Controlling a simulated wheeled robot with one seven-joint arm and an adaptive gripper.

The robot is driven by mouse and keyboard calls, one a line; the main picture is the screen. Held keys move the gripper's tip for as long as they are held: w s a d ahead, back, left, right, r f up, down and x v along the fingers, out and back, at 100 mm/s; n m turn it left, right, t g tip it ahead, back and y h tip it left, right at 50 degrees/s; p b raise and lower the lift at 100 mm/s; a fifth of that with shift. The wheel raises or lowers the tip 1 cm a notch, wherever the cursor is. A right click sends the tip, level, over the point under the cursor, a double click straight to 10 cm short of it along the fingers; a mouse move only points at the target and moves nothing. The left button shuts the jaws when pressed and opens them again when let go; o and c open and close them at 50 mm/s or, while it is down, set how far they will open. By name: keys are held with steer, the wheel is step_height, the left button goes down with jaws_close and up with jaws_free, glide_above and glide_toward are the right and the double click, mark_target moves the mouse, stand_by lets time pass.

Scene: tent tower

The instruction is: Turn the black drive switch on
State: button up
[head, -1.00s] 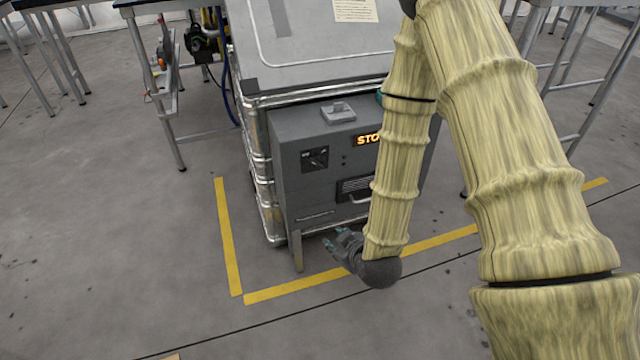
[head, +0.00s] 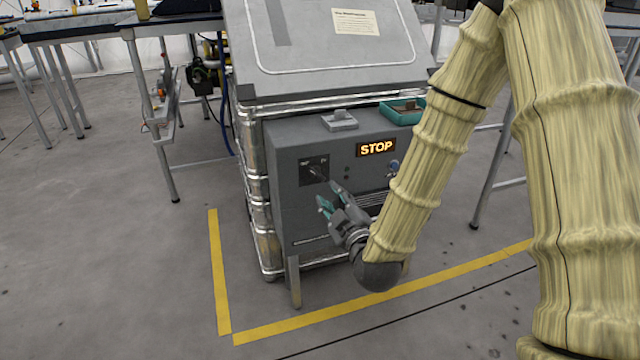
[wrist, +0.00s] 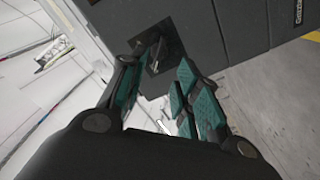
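My gripper (head: 331,194) is open, with teal finger pads, just below and in front of the switch. It also shows in the wrist view (wrist: 158,82). Contact with the handle cannot be told.
A grey block (head: 339,121) and a teal tray (head: 402,112) sit on the cabinet's top ledge. A blue round knob (head: 393,166) is right of the switch. Yellow floor tape (head: 219,270) surrounds the cabinet. A metal table (head: 165,100) stands at left.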

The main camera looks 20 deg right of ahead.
mark_target(319, 177)
steer(key=w+b, duration=0.2)
steer(key=w, duration=0.8)
steer(key=shift+a+b, duration=0.2)
steer(key=shift+b, duration=0.15)
steer(key=c, duration=0.6)
